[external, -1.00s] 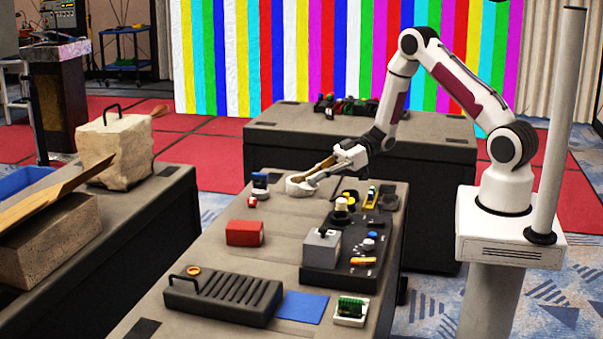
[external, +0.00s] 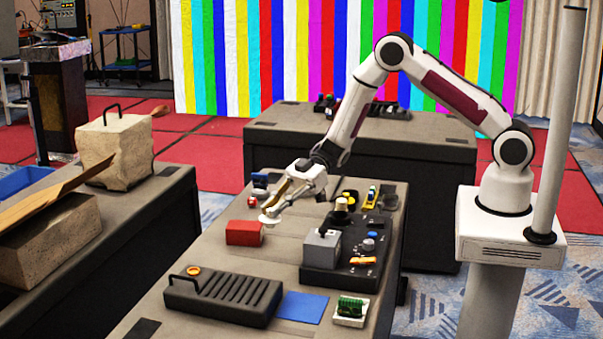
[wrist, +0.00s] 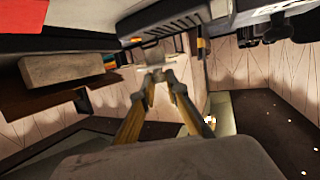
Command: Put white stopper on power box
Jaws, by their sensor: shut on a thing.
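My gripper (external: 278,206) is shut on the white stopper (external: 269,219), a small pale disc-like piece at its fingertips. It hangs just beside the far right corner of a red box, and I cannot tell if they touch. In the wrist view the stopper (wrist: 150,58) shows pale between the tips of my gripper (wrist: 155,76). A dark ribbed box (external: 222,296) with a handle and an orange ring on top lies at the near left of the table. It seems to be the power box, and it also shows in the wrist view (wrist: 175,27).
The red box (external: 244,233) stands between my gripper and the ribbed box. A black panel (external: 342,276) with a grey switch box (external: 322,247) and knobs is to the right. A blue sheet (external: 302,307) and a green connector block (external: 350,308) lie in front.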

